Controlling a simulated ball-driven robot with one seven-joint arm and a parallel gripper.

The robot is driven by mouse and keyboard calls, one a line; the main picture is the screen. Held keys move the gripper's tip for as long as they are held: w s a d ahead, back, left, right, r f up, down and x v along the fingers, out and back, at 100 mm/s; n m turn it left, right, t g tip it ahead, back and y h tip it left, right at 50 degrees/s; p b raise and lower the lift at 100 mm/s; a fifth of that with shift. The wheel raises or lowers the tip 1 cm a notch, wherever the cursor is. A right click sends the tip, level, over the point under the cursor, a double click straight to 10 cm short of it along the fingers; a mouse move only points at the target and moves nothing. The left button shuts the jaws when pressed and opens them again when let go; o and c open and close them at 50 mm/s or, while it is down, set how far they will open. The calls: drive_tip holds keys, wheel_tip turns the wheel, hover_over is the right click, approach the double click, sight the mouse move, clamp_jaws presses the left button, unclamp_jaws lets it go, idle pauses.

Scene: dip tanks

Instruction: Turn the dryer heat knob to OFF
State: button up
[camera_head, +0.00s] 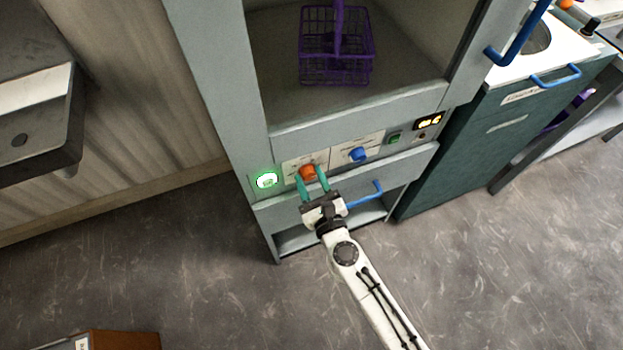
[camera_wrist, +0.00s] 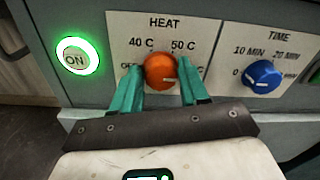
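The orange heat knob (camera_head: 307,172) is on the dryer's front panel; it also shows in the wrist view (camera_wrist: 160,70) under the word HEAT. Its pale pointer mark points right, away from the partly hidden OFF label (camera_wrist: 125,67) on the left. The 40 C and 50 C labels are above it; a label on the right is mostly hidden by a finger. My gripper (camera_head: 311,179) has its two teal fingers apart, one on each side of the knob, seen also in the wrist view (camera_wrist: 160,84). Small gaps seem to show between fingers and knob; contact is unclear.
A blue time knob (camera_wrist: 263,74) is to the right, and a lit green ON button (camera_wrist: 77,57) to the left. A blue drawer handle (camera_head: 366,195) sticks out below the panel. A purple basket (camera_head: 336,62) stands in the open dryer chamber above.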

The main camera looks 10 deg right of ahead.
drive_tip(key=c, duration=0.6)
